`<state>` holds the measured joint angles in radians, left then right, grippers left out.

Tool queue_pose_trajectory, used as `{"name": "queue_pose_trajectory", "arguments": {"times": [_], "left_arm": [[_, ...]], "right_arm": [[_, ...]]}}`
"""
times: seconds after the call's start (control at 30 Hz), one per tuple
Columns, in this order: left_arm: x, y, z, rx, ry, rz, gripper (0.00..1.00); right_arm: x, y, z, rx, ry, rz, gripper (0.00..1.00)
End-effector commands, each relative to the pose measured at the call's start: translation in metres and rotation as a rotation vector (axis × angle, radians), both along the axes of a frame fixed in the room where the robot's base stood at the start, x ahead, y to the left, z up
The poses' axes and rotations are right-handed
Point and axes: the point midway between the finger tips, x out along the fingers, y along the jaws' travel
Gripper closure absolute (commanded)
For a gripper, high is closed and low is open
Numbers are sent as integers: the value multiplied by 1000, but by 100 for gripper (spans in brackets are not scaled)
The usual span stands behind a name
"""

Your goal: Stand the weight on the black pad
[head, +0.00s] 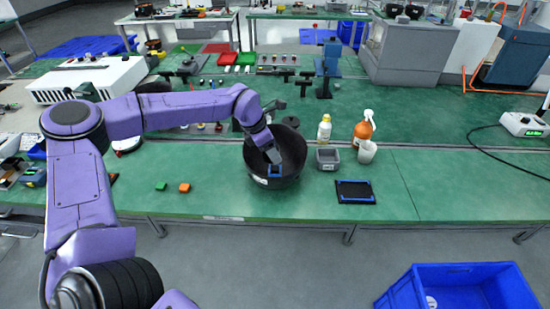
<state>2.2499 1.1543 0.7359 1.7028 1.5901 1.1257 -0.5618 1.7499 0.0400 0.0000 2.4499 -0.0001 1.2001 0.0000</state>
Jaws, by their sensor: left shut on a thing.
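The black pad (355,193) with blue edging lies flat on the green bench, right of the round black bowl (297,150). Its top is bare. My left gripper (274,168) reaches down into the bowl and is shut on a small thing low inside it. A little blue shows at the fingertips, but the held thing is mostly hidden and too small to identify as the weight. I see no other clear weight on the bench. My right gripper is not in view.
A grey open box (327,158), a white cup (367,152), an orange spray bottle (363,132) and a white bottle (324,129) stand behind the pad. Green (161,186) and orange (184,188) blocks lie left. The bench right of the pad is clear.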

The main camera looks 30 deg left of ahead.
Motion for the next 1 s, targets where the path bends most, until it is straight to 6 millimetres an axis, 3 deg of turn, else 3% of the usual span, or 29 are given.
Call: {"name": "queue_pose_trajectory", "arguments": {"times": [0.23, 0.57, 0.97, 1.0], "left_arm": [[33, 10, -42, -1, 2, -1, 100], [44, 13, -81, -1, 1, -3, 100], [44, 13, -89, -2, -1, -1, 100], [43, 14, -91, -1, 2, -2, 40]], "right_arm": [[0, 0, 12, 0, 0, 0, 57], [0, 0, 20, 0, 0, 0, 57], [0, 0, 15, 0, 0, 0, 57], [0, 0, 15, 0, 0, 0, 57]]}}
